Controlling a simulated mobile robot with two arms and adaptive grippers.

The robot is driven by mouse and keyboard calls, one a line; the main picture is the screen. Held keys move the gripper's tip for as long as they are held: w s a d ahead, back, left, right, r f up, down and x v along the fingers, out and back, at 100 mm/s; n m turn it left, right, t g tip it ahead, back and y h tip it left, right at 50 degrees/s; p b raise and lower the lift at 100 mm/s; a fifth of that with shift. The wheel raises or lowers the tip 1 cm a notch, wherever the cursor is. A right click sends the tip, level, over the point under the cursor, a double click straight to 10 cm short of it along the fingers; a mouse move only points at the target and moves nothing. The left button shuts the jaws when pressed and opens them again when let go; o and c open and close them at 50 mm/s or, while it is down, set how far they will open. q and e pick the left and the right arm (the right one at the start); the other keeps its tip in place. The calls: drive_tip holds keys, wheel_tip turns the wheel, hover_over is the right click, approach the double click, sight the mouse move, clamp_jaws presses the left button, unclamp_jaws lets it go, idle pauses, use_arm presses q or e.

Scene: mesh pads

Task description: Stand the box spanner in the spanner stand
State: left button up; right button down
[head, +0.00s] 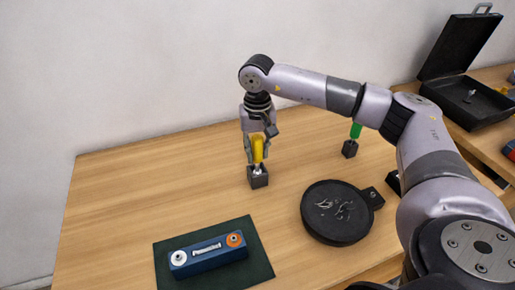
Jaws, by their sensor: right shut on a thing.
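My right gripper (257,153) points down and is shut on a yellow-handled tool (258,149), which I take to be the box spanner. The tool is upright, with a short bright metal part below the handle. Its lower end meets the top of a small dark block, the likely spanner stand (258,181), on the wooden table. I cannot tell how deep it goes into the block. My left gripper is not in view.
A green-handled tool (356,131) stands in another dark block (349,149). A round black dish (313,228) holds small metal pieces. A blue box (208,258) with two round knobs lies on a dark green mat (262,268). An open black case (455,112) stands at right. The table's left is clear.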

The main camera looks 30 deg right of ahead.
drive_tip(key=shift+f, duration=0.45)
drive_tip(key=c, duration=1.2)
unclamp_jaws()
drive_tip(key=shift+c, duration=0.2)
drive_tip(key=shift+r, duration=0.15)
wheel_tip(320, 180, up, 12)
drive_tip(key=shift+f, duration=0.1)
